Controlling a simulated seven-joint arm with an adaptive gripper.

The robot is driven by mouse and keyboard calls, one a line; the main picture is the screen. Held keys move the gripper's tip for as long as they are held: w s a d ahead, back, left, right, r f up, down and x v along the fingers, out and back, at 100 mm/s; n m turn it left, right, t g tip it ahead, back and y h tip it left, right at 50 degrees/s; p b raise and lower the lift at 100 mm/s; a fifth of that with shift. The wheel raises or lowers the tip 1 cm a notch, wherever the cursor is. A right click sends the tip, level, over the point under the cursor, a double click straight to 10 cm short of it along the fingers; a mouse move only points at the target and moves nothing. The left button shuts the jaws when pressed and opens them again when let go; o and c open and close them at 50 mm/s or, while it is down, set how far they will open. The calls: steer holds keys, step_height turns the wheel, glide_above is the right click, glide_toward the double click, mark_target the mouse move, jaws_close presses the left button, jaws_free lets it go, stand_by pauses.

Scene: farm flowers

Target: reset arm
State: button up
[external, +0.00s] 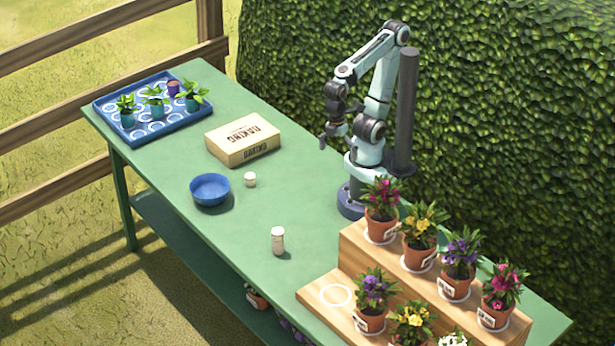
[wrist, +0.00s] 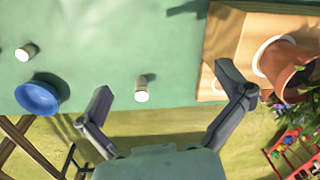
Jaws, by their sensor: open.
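My gripper (external: 330,138) is raised above the green table, in front of my arm's column in the external view. In the wrist view its two fingers (wrist: 165,82) are spread wide, with nothing held between them. A small white-topped shaker (external: 278,240) stands upright on the table; a white-topped container (wrist: 142,95) appears between the fingers in the wrist view, well below them. A shorter white-topped jar (external: 250,180) stands beside the blue bowl (external: 210,190). The bowl also shows at the left in the wrist view (wrist: 37,97).
A cardboard box (external: 243,139) lies mid-table. A blue tray (external: 193,127) with potted seedlings is at the far left end. A stepped wooden stand (external: 313,294) with several flowerpots fills the near right end. A hedge (external: 300,50) rises behind my arm.

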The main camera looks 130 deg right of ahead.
steer(key=shift+s+d+f+m, duration=0.7)
steer(key=shift+s+d+m, duration=0.1)
steer(key=shift+s+m, duration=0.15)
